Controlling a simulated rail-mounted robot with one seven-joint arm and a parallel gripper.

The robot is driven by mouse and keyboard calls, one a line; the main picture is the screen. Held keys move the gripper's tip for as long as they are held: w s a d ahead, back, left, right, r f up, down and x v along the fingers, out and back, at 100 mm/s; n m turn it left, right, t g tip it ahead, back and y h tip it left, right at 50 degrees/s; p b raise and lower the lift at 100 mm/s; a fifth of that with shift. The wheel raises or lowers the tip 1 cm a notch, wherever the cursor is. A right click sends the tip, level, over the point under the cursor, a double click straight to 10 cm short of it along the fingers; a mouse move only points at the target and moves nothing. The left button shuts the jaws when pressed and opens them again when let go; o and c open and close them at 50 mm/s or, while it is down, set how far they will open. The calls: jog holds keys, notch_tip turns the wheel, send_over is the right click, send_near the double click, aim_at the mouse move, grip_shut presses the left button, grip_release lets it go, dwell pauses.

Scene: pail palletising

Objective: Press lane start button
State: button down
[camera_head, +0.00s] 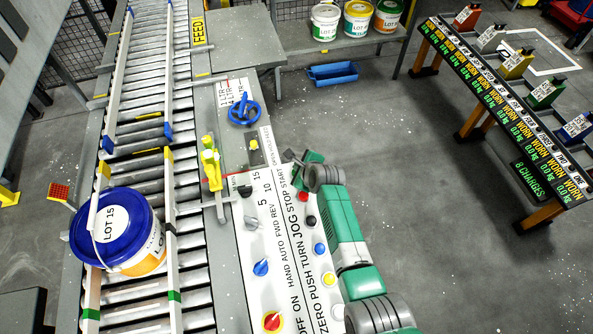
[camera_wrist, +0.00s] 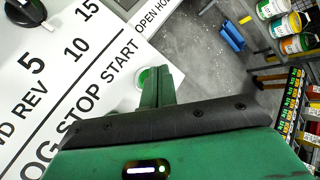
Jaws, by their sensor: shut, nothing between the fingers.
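The control panel (camera_head: 262,215) is a white sloped board beside the conveyor, printed with START, STOP, JOG and other words. A green round start button (camera_wrist: 143,77) lies next to the word START in the wrist view, partly covered by my fingers. My gripper (camera_head: 304,160) is at the far end of the panel's button row, shut and empty. In the wrist view the closed fingers (camera_wrist: 158,80) overlap the button's right side. I cannot tell whether they touch it. In the head view my gripper hides the button.
A red button (camera_head: 303,197), black button (camera_head: 311,221) and blue button (camera_head: 319,248) follow down the row. A blue-lidded LOT 15 pail (camera_head: 112,225) stands on the roller conveyor (camera_head: 190,215). A blue valve wheel (camera_head: 244,110) is beyond the panel.

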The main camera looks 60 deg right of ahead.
jog(key=shift+f, duration=0.15)
jog(key=shift+f+b, duration=0.3)
